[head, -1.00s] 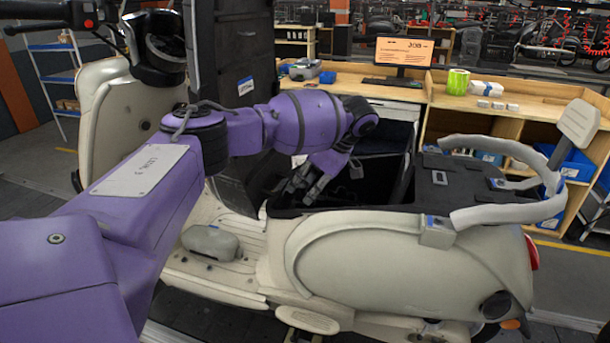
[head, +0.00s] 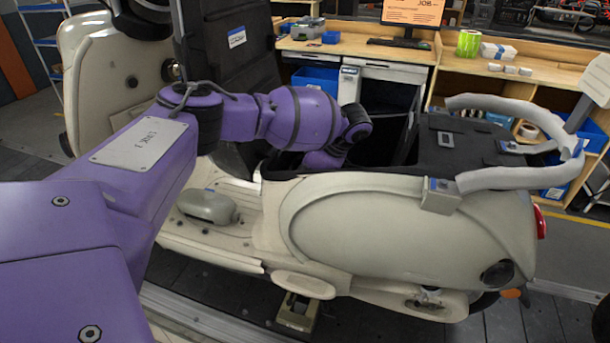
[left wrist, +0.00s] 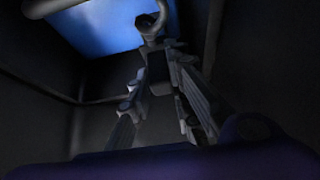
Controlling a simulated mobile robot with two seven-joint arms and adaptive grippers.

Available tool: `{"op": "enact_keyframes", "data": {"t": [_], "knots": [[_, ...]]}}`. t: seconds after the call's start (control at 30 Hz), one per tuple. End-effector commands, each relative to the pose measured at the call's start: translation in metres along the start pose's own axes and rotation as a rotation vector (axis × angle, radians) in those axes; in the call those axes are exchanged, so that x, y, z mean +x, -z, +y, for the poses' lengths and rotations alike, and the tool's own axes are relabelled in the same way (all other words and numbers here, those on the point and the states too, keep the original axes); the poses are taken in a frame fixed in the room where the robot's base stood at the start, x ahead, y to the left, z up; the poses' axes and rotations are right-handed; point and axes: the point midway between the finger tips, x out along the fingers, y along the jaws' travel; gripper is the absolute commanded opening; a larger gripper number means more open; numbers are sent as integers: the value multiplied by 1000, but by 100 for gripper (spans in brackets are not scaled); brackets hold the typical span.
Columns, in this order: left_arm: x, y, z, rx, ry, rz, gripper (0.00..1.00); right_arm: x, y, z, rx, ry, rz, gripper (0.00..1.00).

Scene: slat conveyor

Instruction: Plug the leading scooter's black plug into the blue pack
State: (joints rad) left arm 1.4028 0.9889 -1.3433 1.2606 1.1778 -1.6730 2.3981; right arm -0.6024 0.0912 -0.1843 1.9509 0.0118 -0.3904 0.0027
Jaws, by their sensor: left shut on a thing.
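The cream scooter (head: 400,235) stands side-on with its under-seat bay open. My left arm reaches down into the bay; in the head view its gripper is hidden behind the scooter's side panel. In the left wrist view my left gripper (left wrist: 155,80) is shut on the black plug (left wrist: 159,68), a small dark block between its fingers. A cable (left wrist: 152,24) loops up from the plug. The blue pack (left wrist: 100,32) shows as a bright blue face beyond the plug, at the top left. Dim light hides the socket and any contact between plug and pack. My right gripper is in neither view.
Dark bay walls (left wrist: 40,65) stand close around the gripper. The black seat part (head: 465,150) and grey grab rail (head: 510,185) lie right of the bay. A wooden bench (head: 350,52) with a monitor (head: 410,12) stands behind. A grey pod (head: 208,205) sits on the footboard.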

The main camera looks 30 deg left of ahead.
Motion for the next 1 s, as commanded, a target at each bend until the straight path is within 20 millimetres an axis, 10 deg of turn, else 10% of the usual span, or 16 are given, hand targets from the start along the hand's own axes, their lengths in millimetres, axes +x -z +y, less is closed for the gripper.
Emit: {"op": "enact_keyframes", "data": {"t": [1.0], "knots": [[12,-7,0,-1,-2,-1,0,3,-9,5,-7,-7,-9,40]]}}
